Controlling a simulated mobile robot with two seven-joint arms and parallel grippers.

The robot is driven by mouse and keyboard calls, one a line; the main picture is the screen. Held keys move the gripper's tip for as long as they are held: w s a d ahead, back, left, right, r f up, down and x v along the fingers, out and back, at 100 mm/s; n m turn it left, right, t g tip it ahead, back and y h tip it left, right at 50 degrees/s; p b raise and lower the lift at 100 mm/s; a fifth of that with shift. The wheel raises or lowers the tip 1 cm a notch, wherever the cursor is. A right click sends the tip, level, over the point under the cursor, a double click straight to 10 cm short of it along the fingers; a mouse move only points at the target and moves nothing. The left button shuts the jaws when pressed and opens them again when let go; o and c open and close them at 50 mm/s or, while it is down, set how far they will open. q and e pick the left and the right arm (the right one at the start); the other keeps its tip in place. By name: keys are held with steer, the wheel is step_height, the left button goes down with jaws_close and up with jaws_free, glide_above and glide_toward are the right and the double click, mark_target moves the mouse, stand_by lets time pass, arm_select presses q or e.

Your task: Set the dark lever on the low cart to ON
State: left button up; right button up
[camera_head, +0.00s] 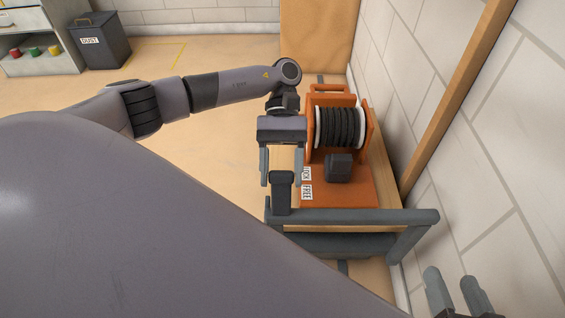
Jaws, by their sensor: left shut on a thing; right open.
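A low cart (376,216) with a grey front bar stands by the right wall. An orange reel stand (340,190) on it carries a reel of dark cable (340,127). A dark lever (282,195) stands at the stand's left, beside labels reading FREE and, partly hidden, apparently LOCK; I see no ON label. The lever's setting cannot be told. My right gripper (458,292) is open and empty at the lower right, apart from the cart.
A dark block (339,168) sits on the orange stand before the reel. A wooden rail (460,95) leans along the right wall. A dark bin (101,42) marked DUST and a shelf stand far left. The floor between is clear; my arm hides the lower left.

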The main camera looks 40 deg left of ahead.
arm_select(q)
steer(key=shift+w+a, duration=0.1)
stand_by(0.3)
steer(key=o, duration=1.4)
steer(key=shift+p+v, duration=0.7)
steer(key=shift+v, duration=2.85)
